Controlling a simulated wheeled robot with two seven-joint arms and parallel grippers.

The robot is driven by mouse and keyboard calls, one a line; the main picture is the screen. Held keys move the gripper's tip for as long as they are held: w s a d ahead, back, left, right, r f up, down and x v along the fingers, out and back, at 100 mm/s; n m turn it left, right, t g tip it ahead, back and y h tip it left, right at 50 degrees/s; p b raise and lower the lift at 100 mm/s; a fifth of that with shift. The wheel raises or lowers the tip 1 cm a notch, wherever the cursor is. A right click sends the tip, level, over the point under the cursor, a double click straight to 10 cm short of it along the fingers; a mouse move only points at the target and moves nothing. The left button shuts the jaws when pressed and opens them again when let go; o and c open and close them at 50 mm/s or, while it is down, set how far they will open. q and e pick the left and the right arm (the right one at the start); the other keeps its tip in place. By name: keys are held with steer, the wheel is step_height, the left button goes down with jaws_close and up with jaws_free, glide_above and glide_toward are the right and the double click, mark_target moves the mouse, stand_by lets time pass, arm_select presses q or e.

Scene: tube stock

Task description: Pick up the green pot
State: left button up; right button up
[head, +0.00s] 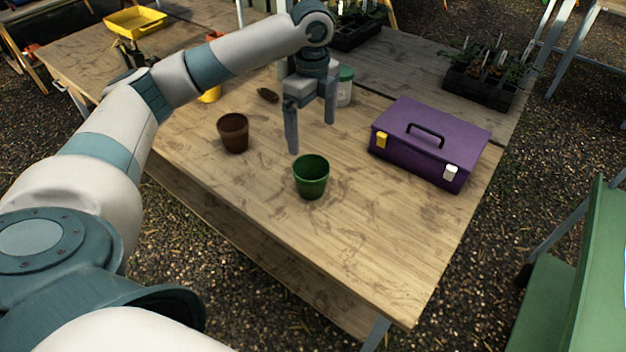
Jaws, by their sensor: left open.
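The green pot (311,178) stands upright on the wooden table (365,255), near its front middle. It is empty as far as I can see. My left gripper (312,137) points down with its two fingers spread apart and nothing between them. It appears above and a little behind the green pot, apart from it. My right gripper does not show.
A brown pot (233,133) stands left of the green pot. A purple toolbox (429,143) is to the right. A white container with a green lid (345,87) is behind my gripper. Seedling trays (484,80) and a yellow tray (136,24) are farther back. The table front is clear.

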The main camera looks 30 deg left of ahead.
arm_select(q)
steer(key=p, duration=0.3)
glide_toward(311, 178)
steer(key=s+d, duration=0.2)
steer(key=shift+s+d+f, duration=0.15)
steer(key=shift+s+f, duration=0.2)
steer(key=shift+f, duration=0.05)
steer(key=shift+f+p, duration=0.5)
steer(key=shift+f, duration=0.05)
steer(key=f+p, duration=0.1)
steer(key=f, duration=0.2)
steer(key=shift+a+f, duration=0.1)
steer(key=shift+a, duration=0.1)
steer(key=shift+f, duration=0.45)
